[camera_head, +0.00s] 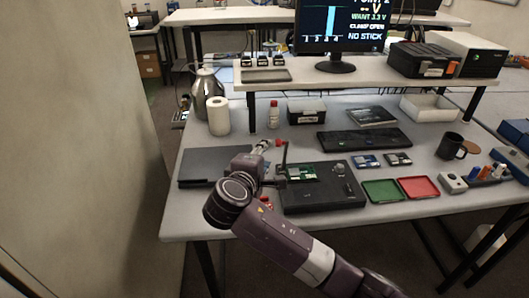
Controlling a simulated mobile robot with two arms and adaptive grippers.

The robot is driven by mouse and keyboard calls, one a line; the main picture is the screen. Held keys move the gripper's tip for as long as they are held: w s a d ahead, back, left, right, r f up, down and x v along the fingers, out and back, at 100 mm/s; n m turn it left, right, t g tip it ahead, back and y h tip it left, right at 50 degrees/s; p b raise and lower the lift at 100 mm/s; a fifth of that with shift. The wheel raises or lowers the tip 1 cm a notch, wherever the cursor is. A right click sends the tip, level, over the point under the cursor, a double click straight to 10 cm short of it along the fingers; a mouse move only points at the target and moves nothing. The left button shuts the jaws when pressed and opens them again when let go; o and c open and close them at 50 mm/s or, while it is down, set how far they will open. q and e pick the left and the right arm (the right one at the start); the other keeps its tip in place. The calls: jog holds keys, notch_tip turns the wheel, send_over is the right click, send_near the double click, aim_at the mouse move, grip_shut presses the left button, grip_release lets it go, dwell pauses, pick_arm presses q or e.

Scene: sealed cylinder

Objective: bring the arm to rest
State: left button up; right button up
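My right arm comes in from the lower right and reaches over the front of the workbench (330,217). Its wrist is bent above the bench's front left part. My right gripper (279,182) is small and dark here, at the left edge of a black fixture box (325,196) with a green circuit board (302,172) at its back left. I cannot tell whether its fingers are open or shut, or whether they touch anything. The wrist hides part of the bench and the right side of a dark flat case (205,165). My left gripper is out of view.
Right of the fixture lie a green tray (382,190) and a red tray (418,187). A black keyboard (364,140) lies behind. A paper roll (218,116) and kettle (203,88) stand at back left. A raised shelf (375,78) carries a monitor (341,27). A wall borders the left.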

jog(key=s+d+f+m+g+y, duration=0.2)
jog(key=s+d+f+m+g, duration=0.1)
jog(key=s+f, duration=0.55)
jog(key=s+d+f+m+g+y, duration=0.1)
jog(key=s+d+f+m+g, duration=0.2)
jog(key=s+f, duration=0.6)
jog(key=s+d+f+m+g+y, duration=0.1)
jog(key=s+d+f+m, duration=0.15)
jog(key=s, duration=0.45)
jog(key=s+d+f+m+g, duration=0.2)
jog(key=s+d, duration=0.2)
jog(key=s, duration=0.4)
jog(key=s+d+f+m+g+y, duration=0.1)
jog(key=s+d+f+m, duration=0.15)
jog(key=s, duration=0.45)
notch_tip(320, 180, down, 28)
jog(key=s+g+b, duration=0.1)
jog(key=s+b, duration=0.1)
jog(key=s+d+f, duration=0.2)
jog(key=s+f, duration=0.6)
jog(key=s+d+f+g+b, duration=0.1)
jog(key=s+d+f, duration=0.1)
jog(key=s+f, duration=0.7)
jog(key=shift+n+g, duration=0.3)
jog(key=shift+n, duration=0.1)
